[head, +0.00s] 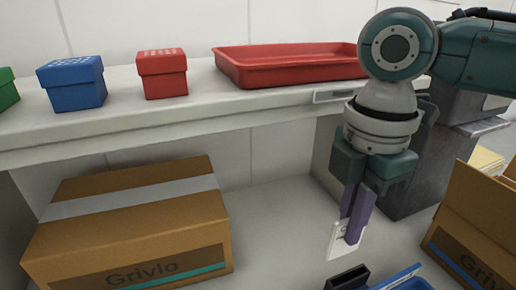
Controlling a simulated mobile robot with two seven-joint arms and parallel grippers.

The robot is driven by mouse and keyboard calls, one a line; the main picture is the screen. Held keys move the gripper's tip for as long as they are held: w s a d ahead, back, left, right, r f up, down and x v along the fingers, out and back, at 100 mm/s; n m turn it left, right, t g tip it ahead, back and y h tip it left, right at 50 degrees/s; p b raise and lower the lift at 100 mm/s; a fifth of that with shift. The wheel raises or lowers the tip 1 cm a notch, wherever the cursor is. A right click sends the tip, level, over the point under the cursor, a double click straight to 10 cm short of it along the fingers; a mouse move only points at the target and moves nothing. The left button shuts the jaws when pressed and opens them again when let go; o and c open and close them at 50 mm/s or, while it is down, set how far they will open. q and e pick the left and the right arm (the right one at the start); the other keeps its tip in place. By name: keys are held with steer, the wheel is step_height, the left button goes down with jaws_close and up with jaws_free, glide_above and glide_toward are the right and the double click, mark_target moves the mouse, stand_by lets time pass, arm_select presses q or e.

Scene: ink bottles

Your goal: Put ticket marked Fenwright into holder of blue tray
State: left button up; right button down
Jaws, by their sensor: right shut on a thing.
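My right gripper (353,212) points down at the right of the head view, below the shelf front. It is shut on a white ticket (337,240), which hangs tilted from its fingers; any marking on it is too small to read. A blue tray (402,279) shows only in part at the bottom edge, below and right of the ticket. A small black piece (348,279) stands beside the tray, below the ticket and apart from it; I cannot tell whether it is the holder. My left gripper is not in view.
On the shelf stand a red tray (290,74), a red box (162,75), a blue box (72,82) and part of a green box (7,92). A label holder (335,96) is on the shelf front. Cardboard boxes stand below left (130,228) and at right (480,215).

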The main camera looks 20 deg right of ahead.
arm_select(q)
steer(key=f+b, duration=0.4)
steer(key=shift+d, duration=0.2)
arm_select(e)
steer(key=f, duration=0.1)
steer(key=d+f, duration=0.1)
steer(key=f, duration=0.1)
steer(key=d+f, duration=0.1)
steer(key=f, duration=0.1)
steer(key=shift+s+d+f, duration=0.15)
steer(key=shift+s+d, duration=0.05)
steer(key=shift+s, duration=0.1)
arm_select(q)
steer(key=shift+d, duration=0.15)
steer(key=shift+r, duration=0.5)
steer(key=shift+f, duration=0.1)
arm_select(e)
steer(key=shift+f, duration=0.3)
stand_by(0.5)
steer(key=shift+f, duration=0.3)
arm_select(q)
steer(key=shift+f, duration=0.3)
arm_select(e)
steer(key=shift+f, duration=0.7)
stand_by(0.4)
